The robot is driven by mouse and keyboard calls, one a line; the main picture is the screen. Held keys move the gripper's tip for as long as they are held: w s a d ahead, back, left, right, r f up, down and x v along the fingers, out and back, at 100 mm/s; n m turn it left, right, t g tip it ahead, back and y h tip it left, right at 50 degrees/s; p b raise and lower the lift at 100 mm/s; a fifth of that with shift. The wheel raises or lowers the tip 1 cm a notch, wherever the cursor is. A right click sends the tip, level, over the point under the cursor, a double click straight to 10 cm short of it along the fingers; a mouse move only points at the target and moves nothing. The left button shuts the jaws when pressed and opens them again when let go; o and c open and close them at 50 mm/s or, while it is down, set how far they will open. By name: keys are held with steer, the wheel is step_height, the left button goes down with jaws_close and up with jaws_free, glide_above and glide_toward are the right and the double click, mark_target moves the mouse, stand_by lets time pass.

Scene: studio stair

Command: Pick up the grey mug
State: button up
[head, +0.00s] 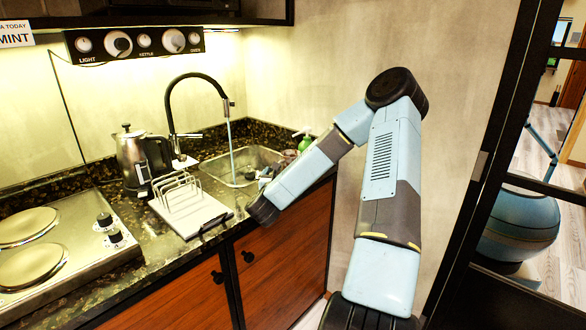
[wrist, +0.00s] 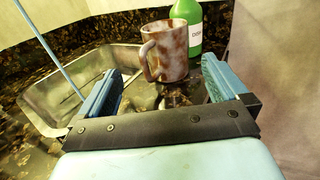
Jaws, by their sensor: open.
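The grey mug (wrist: 175,48), mottled with brown stains, stands upright on the dark counter in the wrist view. Its handle (wrist: 148,60) faces left and toward the camera. My gripper (wrist: 163,80) is open and empty, its two blue fingers spread apart. The mug is just beyond the fingertips, between their lines, with no visible contact. A green bottle (wrist: 190,20) stands close behind the mug to the right. In the head view my arm mostly hides the gripper and the mug's spot.
The steel sink (wrist: 50,100) lies left of the mug, with a thin blue water stream (head: 231,150) from the black tap (head: 192,78). A white dish rack (head: 185,205), a kettle (head: 130,150) and a hob (head: 60,245) are further left. The wall is close on the right.

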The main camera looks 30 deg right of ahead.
mark_target(288, 162)
steer(key=x, duration=1.1)
steer(key=shift+d+r, duration=0.15)
steer(key=shift+d, duration=0.4)
steer(key=shift+c, duration=0.2)
steer(key=c, duration=1)
steer(key=shift+c, duration=1)
steer(key=shift+r, duration=0.15)
